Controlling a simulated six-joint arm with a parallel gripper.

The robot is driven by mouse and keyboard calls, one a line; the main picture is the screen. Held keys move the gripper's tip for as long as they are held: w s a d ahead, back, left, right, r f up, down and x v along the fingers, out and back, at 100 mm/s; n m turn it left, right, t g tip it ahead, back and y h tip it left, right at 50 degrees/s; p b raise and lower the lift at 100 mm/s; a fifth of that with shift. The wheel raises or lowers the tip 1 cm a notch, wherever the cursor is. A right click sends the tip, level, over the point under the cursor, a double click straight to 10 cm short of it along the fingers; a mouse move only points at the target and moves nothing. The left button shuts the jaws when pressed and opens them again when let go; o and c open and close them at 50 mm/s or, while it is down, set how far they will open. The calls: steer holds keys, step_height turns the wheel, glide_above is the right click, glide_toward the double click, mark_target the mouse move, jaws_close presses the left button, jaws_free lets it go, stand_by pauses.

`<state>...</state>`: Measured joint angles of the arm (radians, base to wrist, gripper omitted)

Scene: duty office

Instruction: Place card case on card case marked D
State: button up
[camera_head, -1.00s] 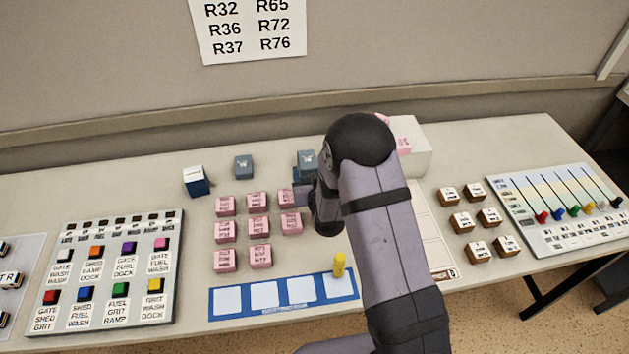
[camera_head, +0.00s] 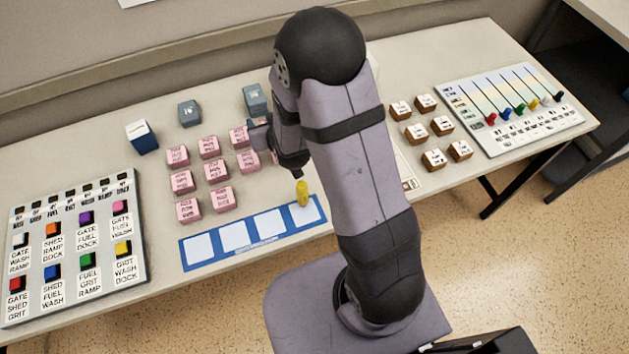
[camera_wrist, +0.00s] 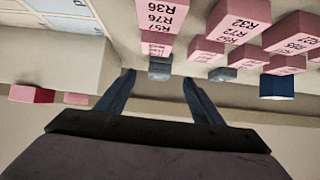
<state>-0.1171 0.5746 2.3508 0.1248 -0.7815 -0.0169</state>
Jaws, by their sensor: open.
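Two grey-blue cases, the left (camera_head: 189,113) and the right (camera_head: 255,98), stand apart behind several pink lettered cases (camera_head: 208,147). Their marks are too small to read, so I cannot tell which is D. My gripper (camera_wrist: 159,78) is open and empty in the wrist view. A pink case reading R36, R76, R57 (camera_wrist: 160,28) and a grey case (camera_wrist: 160,68) lie ahead, lined up with the gap between the fingers. In the head view my gripper is beside the right end of the pink rows, partly hidden by my arm.
A blue box with a white top (camera_head: 142,137) stands left of the grey cases. A blue strip with white squares (camera_head: 235,238) bears a yellow peg (camera_head: 302,192). Button (camera_head: 70,250) and slider panels (camera_head: 515,105) flank the table. A pale box (camera_wrist: 65,55) shows at left in the wrist view.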

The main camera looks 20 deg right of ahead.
steer(key=s+d+r+g, duration=0.2)
steer(key=s+g, duration=0.3)
steer(key=s, duration=0.9)
steer(key=s+d+r+g, duration=0.1)
steer(key=s+g, duration=0.5)
steer(key=s, duration=0.8)
steer(key=shift+d+r, duration=0.4)
steer(key=shift+a, duration=0.1)
